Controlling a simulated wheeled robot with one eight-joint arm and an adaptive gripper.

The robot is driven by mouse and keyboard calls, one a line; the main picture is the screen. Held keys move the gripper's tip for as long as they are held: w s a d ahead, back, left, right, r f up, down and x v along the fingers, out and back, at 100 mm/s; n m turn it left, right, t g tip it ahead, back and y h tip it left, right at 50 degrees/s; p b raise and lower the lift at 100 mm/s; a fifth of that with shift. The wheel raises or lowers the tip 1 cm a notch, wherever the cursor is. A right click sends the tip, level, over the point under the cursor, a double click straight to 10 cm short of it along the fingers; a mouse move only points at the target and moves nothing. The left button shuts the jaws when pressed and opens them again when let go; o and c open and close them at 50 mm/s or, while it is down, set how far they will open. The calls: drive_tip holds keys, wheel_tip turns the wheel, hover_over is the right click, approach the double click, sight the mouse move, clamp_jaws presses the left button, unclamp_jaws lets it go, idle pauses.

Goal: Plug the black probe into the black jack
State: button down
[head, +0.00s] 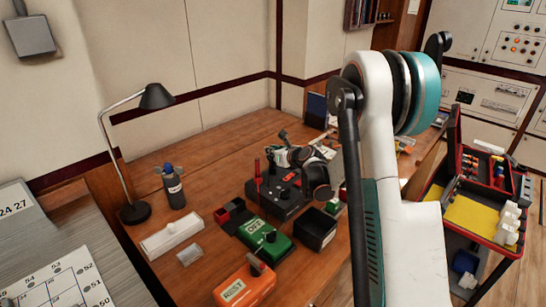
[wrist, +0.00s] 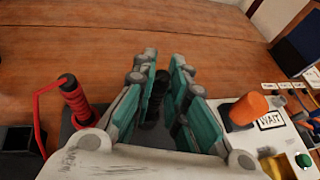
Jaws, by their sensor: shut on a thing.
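My gripper (wrist: 165,75) is shut on the black probe (wrist: 158,92), which stands dark and slim between the teal fingers. In the head view my gripper (head: 278,156) is low over the back of a black device (head: 262,201) on the bench. A red probe (wrist: 74,98) with a red lead stands upright left of the gripper in the wrist view; it also shows in the head view (head: 258,178). The black jack cannot be made out, and the probe's lower end is hidden, so I cannot tell whether it is in a jack.
A green box (head: 265,240), an orange box (head: 245,287) and an open black bin (head: 315,232) stand in front of the device. A lamp (head: 135,212) and a bottle (head: 175,190) are left. The bench (wrist: 130,35) beyond the fingers is clear.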

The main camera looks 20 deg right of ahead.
drive_tip(key=shift+f, duration=0.15)
drive_tip(key=c, duration=1.6)
unclamp_jaws()
drive_tip(key=shift+s+r, duration=0.15)
drive_tip(key=shift+r, duration=0.05)
drive_tip(key=p+v, duration=0.3)
drive_tip(key=v, duration=0.8)
drive_tip(key=shift+s+p, duration=0.35)
drive_tip(key=shift+p, duration=0.05)
drive_tip(key=shift+r, duration=0.2)
